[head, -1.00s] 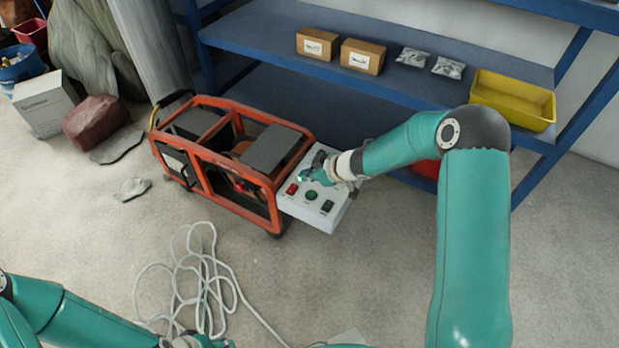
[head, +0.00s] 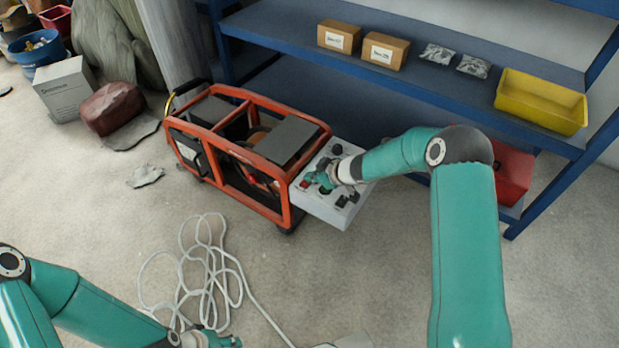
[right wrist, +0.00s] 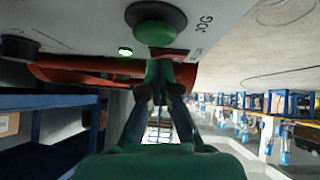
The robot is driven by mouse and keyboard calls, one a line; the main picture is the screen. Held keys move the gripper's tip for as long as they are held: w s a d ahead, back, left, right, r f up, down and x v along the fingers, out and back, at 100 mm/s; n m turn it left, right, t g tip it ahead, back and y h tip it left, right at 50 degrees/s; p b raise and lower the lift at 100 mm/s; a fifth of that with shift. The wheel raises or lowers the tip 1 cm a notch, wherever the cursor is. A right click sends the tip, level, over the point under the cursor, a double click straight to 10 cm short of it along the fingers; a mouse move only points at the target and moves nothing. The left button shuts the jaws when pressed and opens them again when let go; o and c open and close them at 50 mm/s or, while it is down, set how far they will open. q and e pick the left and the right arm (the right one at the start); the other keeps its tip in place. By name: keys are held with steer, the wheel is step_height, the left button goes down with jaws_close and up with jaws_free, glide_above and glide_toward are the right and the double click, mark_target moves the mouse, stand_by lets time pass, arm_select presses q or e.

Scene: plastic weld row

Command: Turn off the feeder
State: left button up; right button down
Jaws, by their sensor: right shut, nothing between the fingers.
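The feeder (head: 262,150) is an orange-framed machine on the floor, with a light grey control box (head: 325,210) on its right end. A red control (head: 304,183) shows at the box's left. My right gripper (head: 318,181) is shut and empty over the box, hiding part of it. In the right wrist view, the right fingertips (right wrist: 160,68) are together at the red control (right wrist: 172,54), partly covering it; contact is unclear.
A white cable (head: 215,285) lies coiled on the floor in front of the feeder. A blue shelf (head: 290,25) stands behind, with boxes, small bags and a yellow bin (head: 541,100). A red bin (head: 512,172) sits low at right. A grey carton (head: 67,90) stands at left.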

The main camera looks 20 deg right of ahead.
steer(key=shift+f+p, duration=0.1)
steer(key=shift+p, duration=0.25)
steer(key=shift+f, duration=0.15)
steer(key=shift+b, duration=0.35)
steer(key=shift+s+a+f, duration=0.1)
steer(key=shift+s+a+b, duration=0.45)
steer(key=shift+a+b, duration=0.05)
steer(key=shift+b, duration=0.45)
steer(key=shift+r, duration=0.25)
